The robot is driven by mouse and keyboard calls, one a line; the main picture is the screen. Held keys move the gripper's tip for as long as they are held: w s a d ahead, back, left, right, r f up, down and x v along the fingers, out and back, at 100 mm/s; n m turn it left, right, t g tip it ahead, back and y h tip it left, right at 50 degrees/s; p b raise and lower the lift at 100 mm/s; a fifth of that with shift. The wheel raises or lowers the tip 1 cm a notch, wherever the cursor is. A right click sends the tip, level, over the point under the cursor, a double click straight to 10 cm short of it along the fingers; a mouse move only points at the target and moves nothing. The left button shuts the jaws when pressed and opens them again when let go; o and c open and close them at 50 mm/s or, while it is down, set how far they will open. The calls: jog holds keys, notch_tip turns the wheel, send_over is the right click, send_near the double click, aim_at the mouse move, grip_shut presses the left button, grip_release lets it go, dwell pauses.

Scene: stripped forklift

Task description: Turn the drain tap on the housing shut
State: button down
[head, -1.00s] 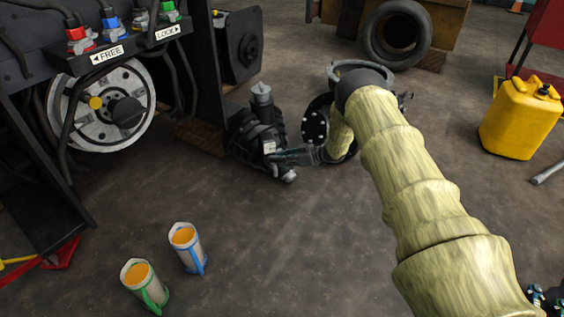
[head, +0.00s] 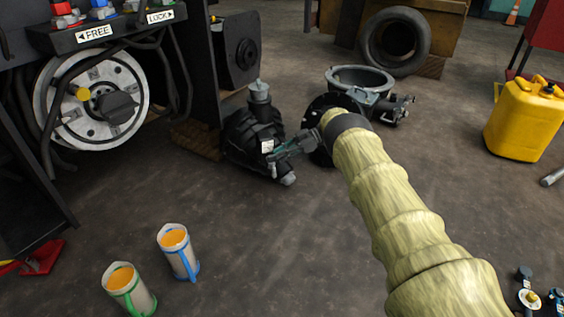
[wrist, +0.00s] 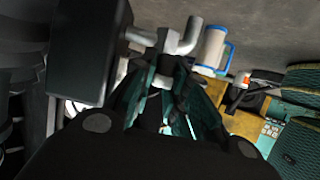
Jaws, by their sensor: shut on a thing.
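The housing (head: 250,140) is a black ribbed unit with a grey cap on top, standing on the floor left of my gripper in the head view. The drain tap (wrist: 184,38) is grey and shows in the wrist view as a stub with a bent arm, beside the housing's dark side (wrist: 82,50). My gripper (wrist: 168,72) has its teal fingers closed around the tap's grey middle part. In the head view my gripper (head: 284,152) is at the housing's lower right side. The fingers hide part of the tap, and its exact turn is hard to tell.
Two jugs with orange contents (head: 178,252) (head: 130,290) stand on the floor at front left. A grey bowl-shaped casting (head: 360,78) lies behind my arm. A yellow canister (head: 522,120) stands at right. The floor (head: 270,240) in front of the housing is clear.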

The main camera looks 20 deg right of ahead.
jog(key=shift+w+a+n+g+b, duration=0.15)
jog(key=shift+n+g+b, duration=0.25)
jog(key=shift+b, duration=0.3)
jog(key=c, duration=1.4)
grip_release()
jog(key=shift+d+r, duration=0.1)
jog(key=shift+d, duration=0.15)
jog(key=shift+v, duration=3.55)
